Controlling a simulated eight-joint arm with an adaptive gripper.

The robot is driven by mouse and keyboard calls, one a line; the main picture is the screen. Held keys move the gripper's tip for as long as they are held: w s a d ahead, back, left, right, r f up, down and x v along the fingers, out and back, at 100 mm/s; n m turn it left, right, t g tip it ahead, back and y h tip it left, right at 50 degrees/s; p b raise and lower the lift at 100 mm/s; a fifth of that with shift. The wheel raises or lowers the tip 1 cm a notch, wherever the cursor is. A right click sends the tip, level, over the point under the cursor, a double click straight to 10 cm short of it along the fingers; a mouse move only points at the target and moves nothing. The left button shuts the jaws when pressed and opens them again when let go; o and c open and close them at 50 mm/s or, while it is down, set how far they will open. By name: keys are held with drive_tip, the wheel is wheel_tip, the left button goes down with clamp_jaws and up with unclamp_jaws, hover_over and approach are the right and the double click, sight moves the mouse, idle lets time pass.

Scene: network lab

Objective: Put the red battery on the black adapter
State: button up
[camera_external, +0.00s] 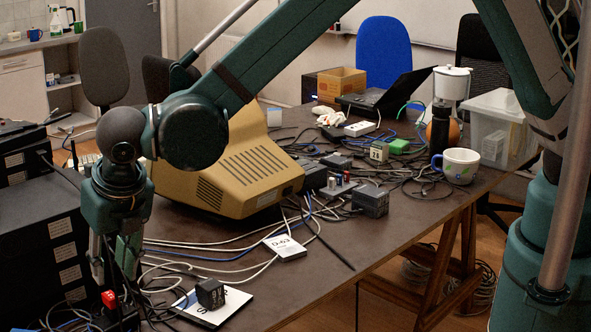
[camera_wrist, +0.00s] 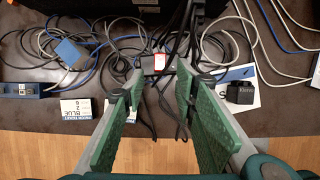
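My gripper (camera_external: 112,275) points down over the left front of the table. In the wrist view its green fingers (camera_wrist: 163,84) are wide apart with nothing between the pads. A small red and white block, seemingly the red battery (camera_wrist: 160,64), shows beyond and between the fingertips. The battery is also visible in the external view (camera_external: 109,299), partly hidden by the gripper. A dark box (camera_wrist: 148,66) with cables lies right under or behind it; I cannot tell if they touch. A black cube-shaped adapter (camera_wrist: 240,92) sits on a white card to the right, also in the external view (camera_external: 210,293).
Loose cables cover the table around the gripper. A black equipment stack (camera_external: 40,240) stands close at left, and a beige monitor (camera_external: 235,170) behind. Another black block (camera_external: 370,201), a mug (camera_external: 456,165) and a card (camera_external: 285,247) lie farther right. The front right tabletop is mostly clear.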

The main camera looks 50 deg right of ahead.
drive_tip(key=shift+s+r, duration=0.3)
drive_tip(key=shift+r, duration=0.35)
idle(0.6)
drive_tip(key=w+d+r+m, duration=0.4)
drive_tip(key=d+r, duration=0.2)
drive_tip(key=d, duration=0.5)
drive_tip(key=w+d+r+m, duration=0.35)
drive_tip(key=d+r, duration=0.25)
drive_tip(key=d, duration=0.4)
drive_tip(key=d+r+m, duration=0.4)
drive_tip(key=d, duration=0.6)
drive_tip(key=d+r+m, duration=0.3)
drive_tip(key=d+m, duration=0.2)
drive_tip(key=d, duration=0.5)
drive_tip(key=s+d+m+t, duration=0.1)
drive_tip(key=s+d+m, duration=0.5)
drive_tip(key=d, duration=0.5)
drive_tip(key=s+d+m, duration=0.7)
drive_tip(key=s+d, duration=0.1)
drive_tip(key=d, duration=0.3)
drive_tip(key=s+d+m+t, duration=0.1)
drive_tip(key=s+d+m, duration=0.5)
drive_tip(key=d, duration=0.5)
drive_tip(key=shift+s+t, duration=0.3)
drive_tip(key=shift+s, duration=0.2)
drive_tip(key=shift+m, duration=0.25)
